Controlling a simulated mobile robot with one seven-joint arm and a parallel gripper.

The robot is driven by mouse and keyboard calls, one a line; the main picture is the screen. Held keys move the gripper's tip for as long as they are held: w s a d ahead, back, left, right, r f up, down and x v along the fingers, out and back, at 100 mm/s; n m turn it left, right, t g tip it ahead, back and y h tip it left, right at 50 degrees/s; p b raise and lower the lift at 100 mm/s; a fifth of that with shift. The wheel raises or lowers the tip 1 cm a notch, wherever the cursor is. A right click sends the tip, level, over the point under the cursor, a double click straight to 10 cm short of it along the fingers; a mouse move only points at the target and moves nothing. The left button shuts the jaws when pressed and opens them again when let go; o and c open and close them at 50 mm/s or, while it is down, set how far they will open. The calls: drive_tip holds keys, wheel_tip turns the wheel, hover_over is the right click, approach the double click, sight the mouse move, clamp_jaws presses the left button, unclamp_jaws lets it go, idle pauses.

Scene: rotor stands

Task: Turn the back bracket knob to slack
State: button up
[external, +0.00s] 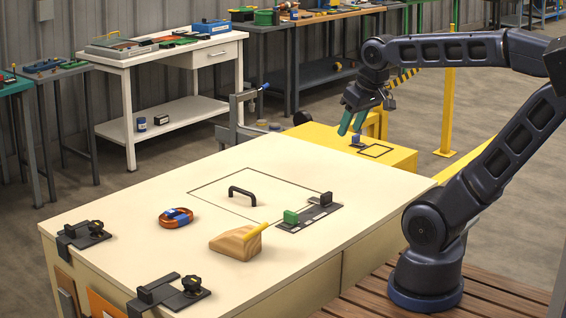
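Two black brackets with knobs sit on the left edge of the cream bench. The one farther from the camera has a black knob (95,227) on its dark plate (84,237). The nearer one has a black knob (192,284) beside a raised block. Both knobs' exact settings are too small to read. My gripper (352,122) is far from both, beyond the bench's right side. Its teal fingers point down over a yellow stand, look apart and hold nothing that I can see.
The cream bench (130,205) carries a black handle (243,192), a coiled orange strap (175,217), a wooden wedge (236,243) and a green block (291,216). A small blue piece (357,141) is on the yellow stand (400,160) below my gripper. A grey clamp (236,118) stands behind the bench.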

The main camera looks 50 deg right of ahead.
drive_tip(key=shift+o, duration=1.1)
drive_tip(key=w+a+r+m, duration=0.2)
drive_tip(key=w+a+r, duration=0.1)
drive_tip(key=w, duration=0.5)
drive_tip(key=shift+w+r+g+y, duration=0.3)
drive_tip(key=shift+r, duration=0.35)
drive_tip(key=w+a+r+m, duration=0.2)
drive_tip(key=w+a, duration=0.1)
drive_tip(key=w, duration=0.4)
drive_tip(key=m+g, duration=0.4)
drive_tip(key=m, duration=0.7)
hover_over(94, 223)
wheel_tip(94, 223, down, 18)
drive_tip(key=shift+h, duration=0.4)
wheel_tip(94, 223, down, 10)
drive_tip(key=shift+s+a+f, duration=0.1)
drive_tip(key=shift+f, duration=0.15)
drive_tip(key=c, duration=1)
